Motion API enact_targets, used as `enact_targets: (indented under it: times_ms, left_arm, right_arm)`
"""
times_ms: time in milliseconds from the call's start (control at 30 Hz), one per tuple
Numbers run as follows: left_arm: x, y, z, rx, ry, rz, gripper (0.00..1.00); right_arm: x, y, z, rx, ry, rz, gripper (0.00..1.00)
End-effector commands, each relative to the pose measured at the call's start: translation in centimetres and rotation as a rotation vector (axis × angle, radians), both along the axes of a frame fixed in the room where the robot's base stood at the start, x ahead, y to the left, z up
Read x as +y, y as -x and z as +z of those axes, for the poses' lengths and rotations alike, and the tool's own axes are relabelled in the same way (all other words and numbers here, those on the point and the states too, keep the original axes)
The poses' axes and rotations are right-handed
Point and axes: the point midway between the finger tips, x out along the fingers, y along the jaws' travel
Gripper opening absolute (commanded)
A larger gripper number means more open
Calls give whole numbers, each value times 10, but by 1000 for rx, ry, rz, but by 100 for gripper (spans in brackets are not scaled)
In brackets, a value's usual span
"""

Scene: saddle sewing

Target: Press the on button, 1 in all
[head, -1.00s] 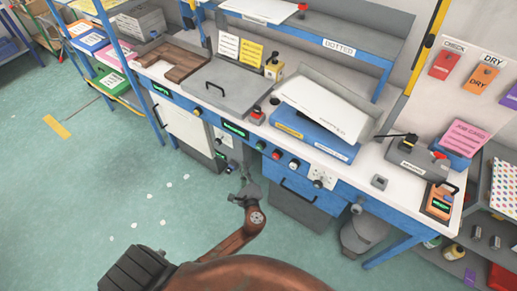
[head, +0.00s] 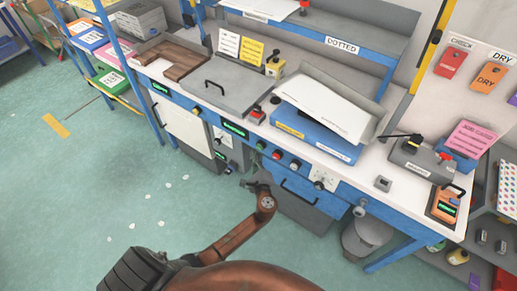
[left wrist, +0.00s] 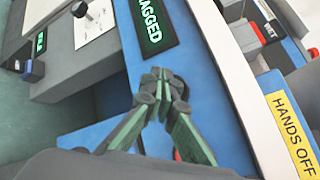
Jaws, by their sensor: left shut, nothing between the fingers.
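My left gripper (head: 245,184) is shut and empty, in front of the bench and below this row in the head view. In the left wrist view the closed fingertips (left wrist: 162,76) stand before the blue panel, beside a lit green display (left wrist: 155,25). A bit of red (left wrist: 178,155) shows behind the fingers. The green button is not visible there. My right gripper is not in view.
A white panel with a dark knob (head: 319,184) lies right of the buttons. A red-topped switch (head: 257,115) stands on the benchtop above. A grey bin (head: 367,238) sits under the bench. The floor to the left is mostly clear.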

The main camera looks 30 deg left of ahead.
Motion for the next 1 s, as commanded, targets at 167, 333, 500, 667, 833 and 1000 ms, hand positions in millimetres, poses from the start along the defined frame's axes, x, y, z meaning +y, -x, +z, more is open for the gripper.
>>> enact_targets:
  times_ms: [167, 333, 500, 667, 833, 1000]
  left_arm:
    - [0, 0, 0, 0, 0, 0, 0]
    - [0, 0, 0, 0, 0, 0, 0]
    - [0, 0, 0, 0, 0, 0, 0]
    - [0, 0, 0, 0, 0, 0, 0]
    - [0, 0, 0, 0, 0, 0, 0]
    - [0, 0, 0, 0, 0, 0, 0]
  right_arm:
    - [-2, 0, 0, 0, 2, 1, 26]
    - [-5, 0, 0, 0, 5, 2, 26]
    - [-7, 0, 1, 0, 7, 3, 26]
    - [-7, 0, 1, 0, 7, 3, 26]
    - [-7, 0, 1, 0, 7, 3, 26]
    - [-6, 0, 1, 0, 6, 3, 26]
